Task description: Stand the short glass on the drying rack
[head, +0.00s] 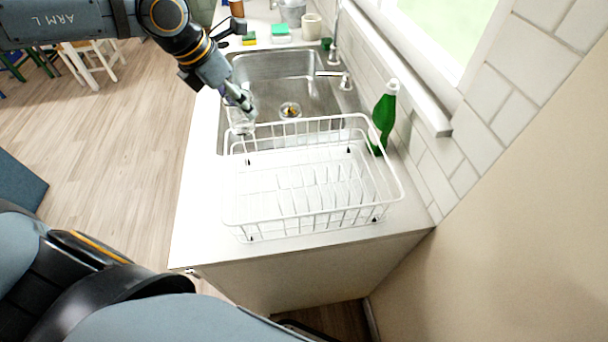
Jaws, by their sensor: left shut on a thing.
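My left gripper (243,101) reaches in from the upper left and is shut on the short glass (241,122). The glass is clear and hard to make out against the counter and sink edge. It is near the far left corner of the drying rack (312,222), by the sink's left rim. I cannot tell how high it is above the counter. The rack is white wire and stands on the counter in front of the sink; it looks empty. My right gripper is not in view.
A green bottle (383,115) stands at the rack's right, by the tiled wall. The steel sink (290,73) with a tap (345,78) lies behind the rack. Sponges (281,33), a beige mug (311,26) and other items stand at the back. Counter left of the rack is clear.

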